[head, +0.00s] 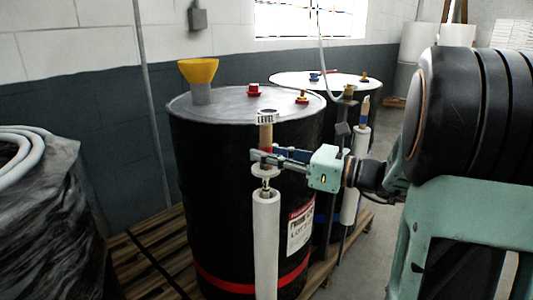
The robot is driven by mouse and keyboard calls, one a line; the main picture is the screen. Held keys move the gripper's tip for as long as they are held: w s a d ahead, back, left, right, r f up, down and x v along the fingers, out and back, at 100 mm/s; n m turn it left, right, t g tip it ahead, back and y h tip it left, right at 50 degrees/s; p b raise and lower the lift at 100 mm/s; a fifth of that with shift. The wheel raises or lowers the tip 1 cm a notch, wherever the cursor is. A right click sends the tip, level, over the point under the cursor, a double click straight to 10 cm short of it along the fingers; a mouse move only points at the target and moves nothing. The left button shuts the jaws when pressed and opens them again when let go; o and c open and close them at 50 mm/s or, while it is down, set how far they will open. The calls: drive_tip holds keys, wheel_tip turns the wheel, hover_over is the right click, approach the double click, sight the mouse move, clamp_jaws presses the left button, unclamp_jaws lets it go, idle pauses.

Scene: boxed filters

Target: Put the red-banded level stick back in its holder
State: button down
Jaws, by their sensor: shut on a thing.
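The level stick (266,135) is upright in front of the near black drum, with a pale wooden upper part and a white LEVEL tag at its top. A red band shows on it just above my gripper's fingers. My gripper (267,159) reaches in from the right and is shut on the stick. A white tube holder (266,240) stands upright directly below. The stick's lower part shows between the fingers and the tube's top; I cannot tell whether its end is inside the tube or just above it.
The near black drum (230,190) has a red stripe, a yellow funnel (199,72) and red caps on top. A second drum (340,90) stands behind, with another white tube (353,190) beside it. A dark wrapped bulk (45,220) fills the left; wooden pallets (135,255) lie below.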

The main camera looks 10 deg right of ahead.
sight(267, 172)
drive_tip(key=shift+f+b, duration=1.3)
drive_tip(key=shift+f, duration=1.1)
drive_tip(key=c, duration=1.7)
unclamp_jaws()
drive_tip(key=shift+d, duration=0.1)
